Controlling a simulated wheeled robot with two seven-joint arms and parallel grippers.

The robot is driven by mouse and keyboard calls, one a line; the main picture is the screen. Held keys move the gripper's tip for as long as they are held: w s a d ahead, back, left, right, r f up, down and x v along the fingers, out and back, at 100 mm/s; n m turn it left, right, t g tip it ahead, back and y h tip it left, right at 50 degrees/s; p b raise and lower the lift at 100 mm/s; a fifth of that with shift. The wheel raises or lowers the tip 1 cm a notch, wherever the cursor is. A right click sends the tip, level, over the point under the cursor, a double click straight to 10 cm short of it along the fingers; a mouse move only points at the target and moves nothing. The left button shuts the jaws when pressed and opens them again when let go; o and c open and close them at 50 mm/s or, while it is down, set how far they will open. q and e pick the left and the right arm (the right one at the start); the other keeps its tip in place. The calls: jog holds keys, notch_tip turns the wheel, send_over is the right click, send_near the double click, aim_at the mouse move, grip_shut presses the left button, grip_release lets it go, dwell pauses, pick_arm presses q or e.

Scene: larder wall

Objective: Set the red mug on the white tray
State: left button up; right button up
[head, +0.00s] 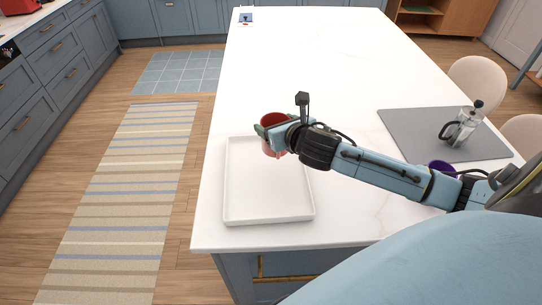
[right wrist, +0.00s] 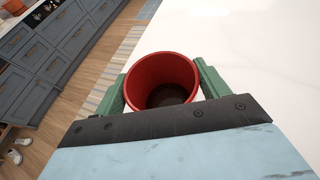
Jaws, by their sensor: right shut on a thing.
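The red mug (head: 272,119) is upright in my right gripper (head: 268,131), at the far edge of the white tray (head: 232,205) in the head view. In the right wrist view the mug (right wrist: 161,75) sits between the two green fingers of the right gripper (right wrist: 160,88), which press on its sides. I look down into its open top, which seems empty. The mug's lower part is partly hidden, and I cannot tell whether it touches the tray. The tray is otherwise bare. My left gripper is not in view.
The tray lies on the white island counter (head: 350,217) near its left edge.

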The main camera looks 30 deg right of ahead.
notch_tip(320, 180, down, 3)
jog(key=shift+f, duration=0.1)
jog(key=shift+f+b, duration=0.55)
jog(key=shift+f, duration=1.6)
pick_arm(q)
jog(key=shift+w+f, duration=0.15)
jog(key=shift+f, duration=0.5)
pick_arm(e)
jog(key=o, duration=1.3)
jog(key=shift+f, duration=0.15)
jog(key=shift+c, duration=0.2)
jog(key=shift+s+r, duration=0.1)
jog(key=shift+r, duration=0.1)
pick_arm(q)
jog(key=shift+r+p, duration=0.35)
jog(key=shift+p, duration=0.05)
pick_arm(e)
jog(key=v, duration=1.1)
jog(key=shift+s, duration=0.35)
jog(key=shift+s+a+r, duration=0.1)
